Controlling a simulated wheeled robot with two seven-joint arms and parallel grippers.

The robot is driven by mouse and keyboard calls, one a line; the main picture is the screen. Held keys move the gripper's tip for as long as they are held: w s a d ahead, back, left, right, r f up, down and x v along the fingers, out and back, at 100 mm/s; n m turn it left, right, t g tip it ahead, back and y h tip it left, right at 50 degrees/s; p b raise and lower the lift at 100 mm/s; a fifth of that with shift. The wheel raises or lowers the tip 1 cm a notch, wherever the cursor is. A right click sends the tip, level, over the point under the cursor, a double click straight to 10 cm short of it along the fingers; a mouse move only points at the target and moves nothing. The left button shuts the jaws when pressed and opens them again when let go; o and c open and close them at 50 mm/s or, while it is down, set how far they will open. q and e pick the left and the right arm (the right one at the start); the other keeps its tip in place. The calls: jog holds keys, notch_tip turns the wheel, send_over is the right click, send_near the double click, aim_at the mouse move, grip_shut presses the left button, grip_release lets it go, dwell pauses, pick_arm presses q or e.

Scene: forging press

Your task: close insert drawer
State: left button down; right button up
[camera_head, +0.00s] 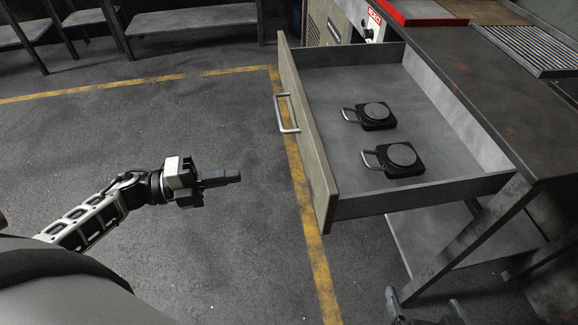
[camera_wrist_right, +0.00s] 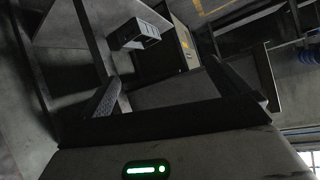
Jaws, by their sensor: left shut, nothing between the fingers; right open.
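The insert drawer (camera_head: 335,208) is pulled far out from under the metal bench, in the right half of the head view. Its beige front panel (camera_head: 305,145) faces left and carries a metal bar handle (camera_head: 287,113). Two dark inserts with round grey tops and loop handles, a farther one (camera_head: 375,113) and a nearer one (camera_head: 400,157), lie inside on the drawer floor. My left gripper (camera_head: 232,176) is shut and empty, left of the drawer front and apart from it. My right gripper (camera_head: 425,312) is open, low at the bottom edge, below the drawer and near the bench leg; its fingers show in the right wrist view (camera_wrist_right: 180,92).
The bench top (camera_head: 510,80) with a red-edged tray (camera_head: 405,12) and a ribbed grate (camera_head: 530,48) lies at right. A slanted bench leg (camera_head: 465,240) and a lower shelf (camera_head: 440,235) stand below the drawer. The floor left of the drawer is clear, with yellow lines.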

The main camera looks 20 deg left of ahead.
pick_arm(q)
jog(key=p, duration=0.2)
send_near(310, 166)
jog(key=x, duration=0.5)
jog(key=shift+w+d, duration=0.15)
jog(key=shift+w, duration=0.05)
jog(key=shift+w+d+f, duration=0.15)
jog(key=shift+w+d, duration=0.25)
jog(key=shift+d, duration=0.15)
